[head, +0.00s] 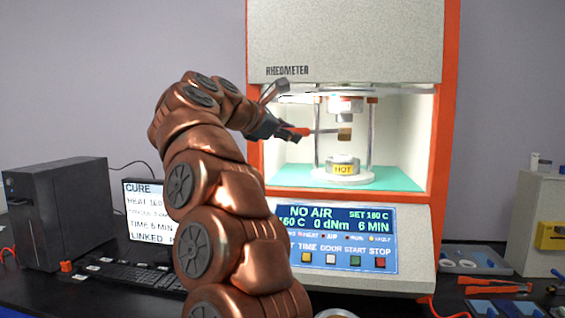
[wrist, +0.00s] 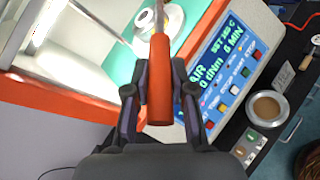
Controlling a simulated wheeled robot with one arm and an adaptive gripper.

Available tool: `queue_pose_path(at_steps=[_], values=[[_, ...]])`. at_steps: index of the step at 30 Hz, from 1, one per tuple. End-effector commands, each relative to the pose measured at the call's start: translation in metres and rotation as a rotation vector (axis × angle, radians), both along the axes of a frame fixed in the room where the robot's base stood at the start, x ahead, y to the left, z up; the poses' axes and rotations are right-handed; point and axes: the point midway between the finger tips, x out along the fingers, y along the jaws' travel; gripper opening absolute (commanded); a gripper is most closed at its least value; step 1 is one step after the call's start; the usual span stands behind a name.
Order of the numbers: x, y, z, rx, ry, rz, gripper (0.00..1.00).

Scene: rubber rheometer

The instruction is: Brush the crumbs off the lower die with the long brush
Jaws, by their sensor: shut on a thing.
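My gripper (head: 279,129) is at the left side of the open rheometer chamber, shut on the orange handle of the long brush (head: 298,131). The brush reaches level into the chamber, its tan bristle head (head: 345,134) above the lower die (head: 343,161), apart from it. The lower die is a round metal piece with a yellow HOT label, on a white disc. In the wrist view, the orange handle (wrist: 160,80) stands between the fingers of my gripper (wrist: 157,95). The bristles are not clear in the wrist view. Crumbs are too small to make out.
The upper die (head: 345,106) hangs just above the brush head, between metal columns (head: 369,135). The rheometer's orange frame (head: 440,120) bounds the opening. Its panel (head: 335,238) reads NO AIR. A monitor (head: 148,210) and keyboard (head: 120,277) stand left. A round brown-filled container (wrist: 267,107) shows in the wrist view.

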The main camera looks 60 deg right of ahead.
Motion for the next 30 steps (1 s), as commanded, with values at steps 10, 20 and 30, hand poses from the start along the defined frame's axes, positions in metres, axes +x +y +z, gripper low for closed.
queue_pose_path(at_steps=[10,20,30], values=[[0.002,0.002,-0.045,0.000,0.000,0.004,0.00],[0.001,0.001,-0.045,0.000,-0.001,0.002,0.00],[0.002,0.003,-0.049,-0.006,-0.001,0.006,0.00]])
